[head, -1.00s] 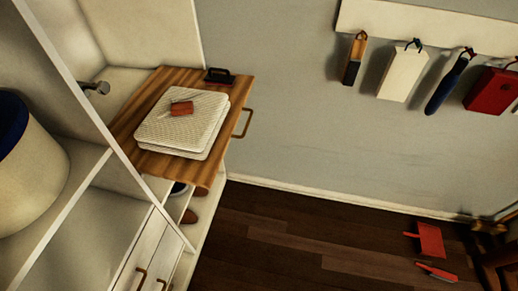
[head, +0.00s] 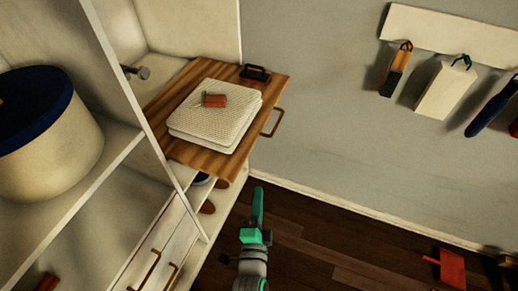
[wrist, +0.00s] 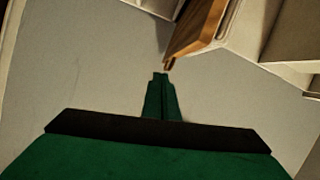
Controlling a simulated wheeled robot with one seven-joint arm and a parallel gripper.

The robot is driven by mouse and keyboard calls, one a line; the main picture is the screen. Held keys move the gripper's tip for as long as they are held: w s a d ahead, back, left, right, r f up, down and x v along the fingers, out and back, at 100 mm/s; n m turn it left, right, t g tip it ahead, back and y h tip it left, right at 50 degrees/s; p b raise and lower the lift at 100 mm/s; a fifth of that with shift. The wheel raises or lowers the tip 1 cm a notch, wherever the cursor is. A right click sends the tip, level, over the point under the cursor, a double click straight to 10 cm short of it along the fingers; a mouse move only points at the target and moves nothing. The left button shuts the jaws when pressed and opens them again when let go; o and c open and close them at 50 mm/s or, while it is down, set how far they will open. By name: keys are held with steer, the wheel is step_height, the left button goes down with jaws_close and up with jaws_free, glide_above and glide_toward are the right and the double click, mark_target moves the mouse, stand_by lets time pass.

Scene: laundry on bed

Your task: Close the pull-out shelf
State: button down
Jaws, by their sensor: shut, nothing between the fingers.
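The pull-out shelf (head: 185,152) is a striped wooden board that sticks out from the white cabinet. A bronze handle (head: 274,122) is on its front edge. Folded white cloths (head: 215,125) lie on it with a small red-brown item (head: 214,101) on top. My green gripper (head: 257,205) is shut and empty, below and in front of the shelf in the head view, apart from it. In the wrist view my gripper (wrist: 160,77) points toward the shelf's wooden edge (wrist: 200,32), with its tip near the handle end. Whether it touches cannot be told.
A dark-handled object (head: 256,73) sits at the shelf's back corner. A cream bin with a blue lid (head: 50,130) stands in the cabinet at left. Drawers (head: 160,250) are below. A red dustpan (head: 450,268) lies on the dark floor.

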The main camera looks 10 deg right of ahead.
steer(key=w+d+r+m, duration=0.1)
steer(key=w, duration=0.6)
steer(key=w+d+r+m+h, duration=0.1)
steer(key=w+d+r+m, duration=0.1)
steer(key=w, duration=0.6)
steer(key=shift+w+m, duration=0.2)
steer(key=shift+m, duration=0.1)
steer(key=shift+r, duration=0.1)
